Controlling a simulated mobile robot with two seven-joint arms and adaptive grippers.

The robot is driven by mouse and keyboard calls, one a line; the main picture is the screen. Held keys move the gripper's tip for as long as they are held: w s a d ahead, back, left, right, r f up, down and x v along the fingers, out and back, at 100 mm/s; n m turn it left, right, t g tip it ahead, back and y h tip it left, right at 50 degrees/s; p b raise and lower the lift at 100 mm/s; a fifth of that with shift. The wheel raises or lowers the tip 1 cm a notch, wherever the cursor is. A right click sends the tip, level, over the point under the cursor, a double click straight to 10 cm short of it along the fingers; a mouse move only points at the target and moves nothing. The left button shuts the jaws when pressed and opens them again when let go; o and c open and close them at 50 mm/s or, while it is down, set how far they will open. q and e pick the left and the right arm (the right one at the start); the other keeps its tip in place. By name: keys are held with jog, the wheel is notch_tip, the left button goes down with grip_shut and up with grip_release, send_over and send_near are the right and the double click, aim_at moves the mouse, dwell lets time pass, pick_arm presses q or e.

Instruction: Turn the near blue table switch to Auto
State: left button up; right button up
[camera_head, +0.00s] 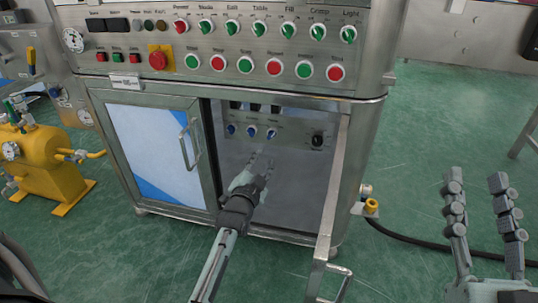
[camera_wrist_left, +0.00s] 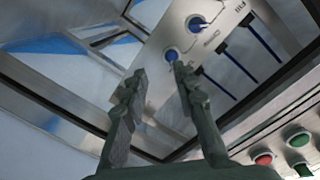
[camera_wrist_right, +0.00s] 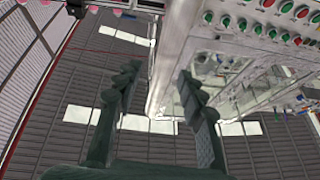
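A row of three blue switches, left (camera_head: 231,130), middle (camera_head: 251,131) and right (camera_head: 271,134), sits on a small metal panel inside the open cabinet. Their labels are too small to read, so I cannot tell which is the table switch. My left gripper (camera_head: 259,162) is inside the cabinet opening, below the panel, open and empty. In the left wrist view two blue switches (camera_wrist_left: 196,23) (camera_wrist_left: 171,56) show; the lower one is close to the right fingertip of my left gripper (camera_wrist_left: 160,70). Contact is unclear. My right gripper (camera_head: 476,178) is open and empty, outside at the right.
The open cabinet door (camera_head: 335,190) stands to the right of my left arm. The closed door (camera_head: 150,150) is on the left. Green and red buttons (camera_head: 245,65) line the upper panel. A black knob (camera_head: 317,140) sits right of the blue switches. A yellow tank (camera_head: 45,165) stands left.

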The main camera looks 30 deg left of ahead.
aim_at(270, 137)
pick_arm(q)
jog(key=shift+t+y, duration=0.4)
jog(key=x, duration=0.2)
jog(key=r+b+x, duration=0.1)
jog(key=x, duration=0.4)
jog(key=shift+w+a+r+b, duration=0.15)
jog(key=shift+w+a+b, duration=0.1)
jog(key=shift+b, duration=0.1)
jog(key=shift+w+a, duration=0.1)
jog(key=shift+w, duration=0.5)
pick_arm(e)
jog(key=s+d+r+t+y, duration=0.1)
jog(key=s+r+t, duration=0.3)
jog(key=r, duration=0.1)
jog(key=shift+d+r, duration=0.2)
jog(key=shift+d, duration=0.1)
pick_arm(q)
grip_shut()
